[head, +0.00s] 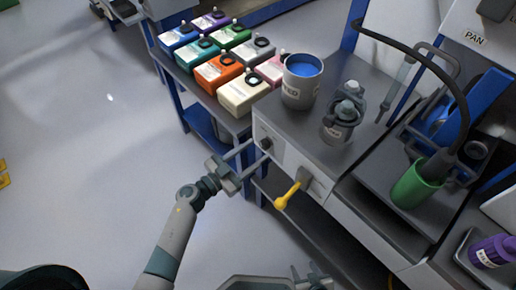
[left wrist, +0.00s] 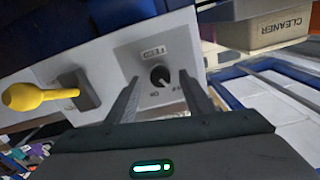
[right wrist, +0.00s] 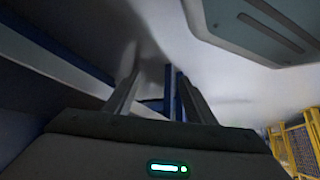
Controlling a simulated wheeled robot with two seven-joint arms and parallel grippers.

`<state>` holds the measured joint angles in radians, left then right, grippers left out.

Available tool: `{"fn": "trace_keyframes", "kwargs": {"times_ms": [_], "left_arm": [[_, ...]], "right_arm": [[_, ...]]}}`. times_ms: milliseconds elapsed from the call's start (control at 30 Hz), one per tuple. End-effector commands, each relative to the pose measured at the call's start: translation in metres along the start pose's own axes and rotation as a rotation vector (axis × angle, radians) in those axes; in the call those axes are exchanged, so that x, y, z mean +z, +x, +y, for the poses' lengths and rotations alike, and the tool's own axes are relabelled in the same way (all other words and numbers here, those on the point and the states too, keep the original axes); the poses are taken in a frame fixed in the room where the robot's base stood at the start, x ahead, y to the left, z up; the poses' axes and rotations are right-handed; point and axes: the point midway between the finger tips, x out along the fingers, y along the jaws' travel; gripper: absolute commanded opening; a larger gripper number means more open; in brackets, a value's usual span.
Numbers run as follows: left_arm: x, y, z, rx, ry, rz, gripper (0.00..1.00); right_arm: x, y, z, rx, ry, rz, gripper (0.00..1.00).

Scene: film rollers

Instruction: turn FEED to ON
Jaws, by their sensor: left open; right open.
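The FEED knob (left wrist: 160,76) is a small black dial on the pale front panel (left wrist: 118,62). A FEED label (left wrist: 153,52) sits above it in the left wrist view, with small ON lettering (left wrist: 155,93) below. A white mark on the knob appears to point down and right. The knob also shows in the head view (head: 266,143). My left gripper (head: 264,156) is open and faces the panel; in the left wrist view its fingers (left wrist: 160,82) stand either side of the knob. Contact cannot be told. My right gripper (head: 312,269) is open and empty, low in the head view.
A yellow lever (head: 288,194) sticks out of the panel beside the knob. A tin of blue ink (head: 301,80) and a clamped jar (head: 341,120) stand on the bench top. Several coloured boxes (head: 218,70) fill the shelf behind.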

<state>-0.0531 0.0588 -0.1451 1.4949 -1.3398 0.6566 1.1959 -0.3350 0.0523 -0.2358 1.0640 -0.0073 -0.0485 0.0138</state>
Motion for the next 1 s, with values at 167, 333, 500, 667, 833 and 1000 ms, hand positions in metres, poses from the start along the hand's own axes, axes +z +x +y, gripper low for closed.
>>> {"fn": "trace_keyframes", "kwargs": {"times_ms": [167, 333, 500, 667, 833, 1000], "left_arm": [[0.000, 0.017, -0.001, -0.001, 0.000, 0.001, 0.48], [0.000, 0.022, 0.000, 0.000, 0.000, 0.000, 0.48], [0.000, 0.022, 0.000, 0.000, 0.000, 0.000, 0.48], [0.000, 0.022, 0.000, 0.000, 0.000, 0.000, 0.29], [0.000, 0.022, 0.000, 0.000, 0.000, 0.000, 0.06], [0.000, 0.022, 0.000, 0.000, 0.008, -0.001, 0.07]], "right_arm": [[0.003, -0.001, 0.001, 0.002, 0.003, -0.006, 0.50], [0.006, -0.003, 0.003, 0.005, 0.003, -0.010, 0.50], [0.008, -0.004, 0.008, 0.008, -0.002, -0.013, 0.50], [0.009, -0.004, 0.011, 0.011, -0.006, -0.014, 0.50], [0.009, -0.004, 0.011, 0.011, -0.006, -0.014, 0.50], [0.008, -0.004, 0.008, 0.008, -0.004, -0.013, 0.50]]}}
